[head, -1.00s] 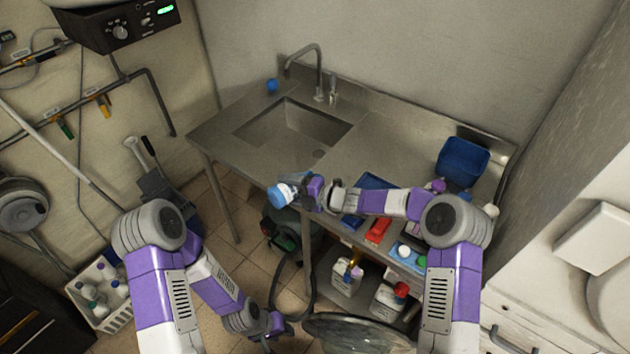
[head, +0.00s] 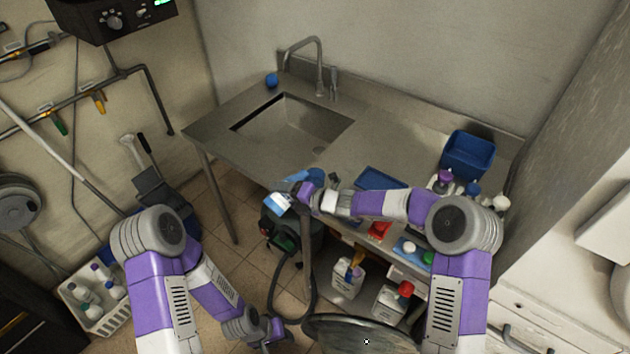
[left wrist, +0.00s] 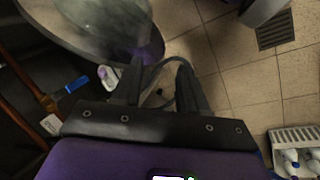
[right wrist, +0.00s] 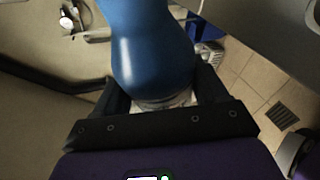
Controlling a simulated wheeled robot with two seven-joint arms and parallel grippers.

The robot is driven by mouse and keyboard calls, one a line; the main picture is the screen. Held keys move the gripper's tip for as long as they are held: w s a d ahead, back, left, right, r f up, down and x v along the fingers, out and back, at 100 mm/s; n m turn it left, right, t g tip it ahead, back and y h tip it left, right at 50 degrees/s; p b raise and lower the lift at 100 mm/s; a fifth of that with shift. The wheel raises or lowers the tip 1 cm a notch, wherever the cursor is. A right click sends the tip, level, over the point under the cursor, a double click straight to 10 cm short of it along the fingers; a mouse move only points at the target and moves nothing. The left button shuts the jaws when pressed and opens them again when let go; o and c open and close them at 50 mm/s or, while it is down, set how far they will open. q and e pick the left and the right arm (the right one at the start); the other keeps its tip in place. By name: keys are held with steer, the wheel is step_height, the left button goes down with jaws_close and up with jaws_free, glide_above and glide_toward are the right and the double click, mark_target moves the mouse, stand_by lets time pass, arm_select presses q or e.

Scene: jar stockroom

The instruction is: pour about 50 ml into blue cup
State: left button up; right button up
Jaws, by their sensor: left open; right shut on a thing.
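My right gripper (head: 302,197) is shut on a blue container with a white part (head: 278,204), held near the counter's front edge. In the right wrist view the blue container (right wrist: 150,50) fills the space between the fingers (right wrist: 160,98), with a pale band near the jaws. It looks tilted in the head view; its mouth and contents are not clear. A small blue object (head: 271,80), possibly the blue cup, stands at the back left of the sink, apart from both grippers. My left gripper (head: 268,332) is open and empty, low over the floor; its fingers show in the left wrist view (left wrist: 158,75).
The steel counter (head: 390,150) has a sink (head: 290,125) with a tap (head: 318,65). A blue bin (head: 468,152) and several bottles stand at its right end. Jugs (head: 347,278) sit below. A white crate of bottles (head: 88,300) is on the floor at left.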

steer(key=shift+n+b, duration=0.3)
steer(key=shift+b, duration=0.5)
stand_by(1.0)
steer(key=shift+d+f+t+h+b, duration=0.1)
steer(key=shift+f+t+h+b, duration=0.2)
steer(key=shift+b, duration=0.5)
steer(key=n+b, duration=0.1)
steer(key=b, duration=0.1)
steer(key=w+n+t+h+b, duration=0.1)
steer(key=b, duration=0.2)
steer(key=d+n+h+b, duration=0.1)
steer(key=b, duration=0.1)
steer(key=shift+w+d+r+n+t, duration=0.1)
steer(key=shift+w+r+n+t, duration=0.05)
steer(key=shift+r+n+t, duration=0.15)
steer(key=n+b, duration=0.1)
steer(key=b, duration=0.2)
steer(key=n+t+h+b, duration=0.1)
steer(key=b, duration=0.2)
steer(key=shift+s+a+h, duration=0.2)
steer(key=shift+a+h, duration=0.05)
steer(key=shift+h, duration=0.05)
steer(key=shift+r, duration=0.1)
steer(key=shift+w+d+r+n+t, duration=0.1)
steer(key=shift+r+n+t, duration=0.05)
steer(key=shift+n+t, duration=0.15)
steer(key=shift+n+t+h, duration=0.7)
steer(key=shift+n+h, duration=0.1)
steer(key=shift+n, duration=0.2)
